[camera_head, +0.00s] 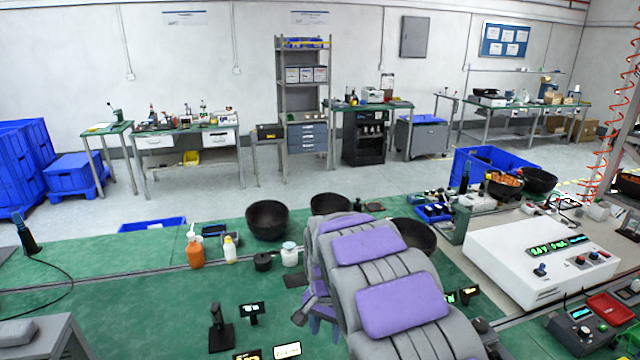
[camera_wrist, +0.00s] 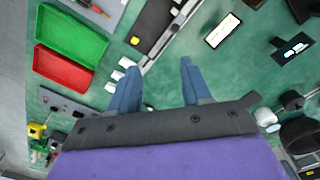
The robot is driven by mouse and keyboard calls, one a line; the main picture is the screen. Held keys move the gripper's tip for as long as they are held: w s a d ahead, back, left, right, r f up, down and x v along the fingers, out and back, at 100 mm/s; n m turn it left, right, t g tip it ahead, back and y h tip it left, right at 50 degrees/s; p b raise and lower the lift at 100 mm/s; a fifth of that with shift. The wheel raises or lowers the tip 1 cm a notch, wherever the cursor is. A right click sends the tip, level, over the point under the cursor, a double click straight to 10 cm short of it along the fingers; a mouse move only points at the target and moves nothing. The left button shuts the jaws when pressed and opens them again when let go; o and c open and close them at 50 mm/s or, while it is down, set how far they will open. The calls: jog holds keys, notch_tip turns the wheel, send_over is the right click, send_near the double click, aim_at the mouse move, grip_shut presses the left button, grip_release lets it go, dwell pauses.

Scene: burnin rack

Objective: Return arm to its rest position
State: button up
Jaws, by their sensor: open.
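My arm, grey with purple panels, rises from the bottom edge in the head view and stands over the green bench mat (camera_head: 150,290). It covers part of the mat and part of a black bowl (camera_head: 415,235). In the wrist view my gripper (camera_wrist: 160,68) has two blue-grey fingers, spread apart. Nothing is between them except the mat below. The fingertips are not clearly visible in the head view.
Around my arm are black bowls (camera_head: 267,220), an orange bottle (camera_head: 194,252), a white jar (camera_head: 290,254) and a white instrument box (camera_head: 540,262). The wrist view shows a green tray (camera_wrist: 72,32) and a red tray (camera_wrist: 62,70). The mat's left part is mostly clear.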

jog(key=s+d+r+n, duration=0.1)
jog(key=s+d+r, duration=0.4)
jog(key=s, duration=0.3)
jog(key=s+d+r+n, duration=0.1)
jog(key=s+d, duration=0.1)
jog(key=s, duration=0.8)
jog(key=s+d+r+n+g, duration=0.1)
jog(key=s+d+n, duration=0.1)
jog(key=s, duration=0.7)
jog(key=s+d+r+n, duration=0.1)
jog(key=s+d, duration=0.3)
jog(key=s, duration=0.6)
jog(key=shift+s+g, duration=0.3)
jog(key=shift+s, duration=0.05)
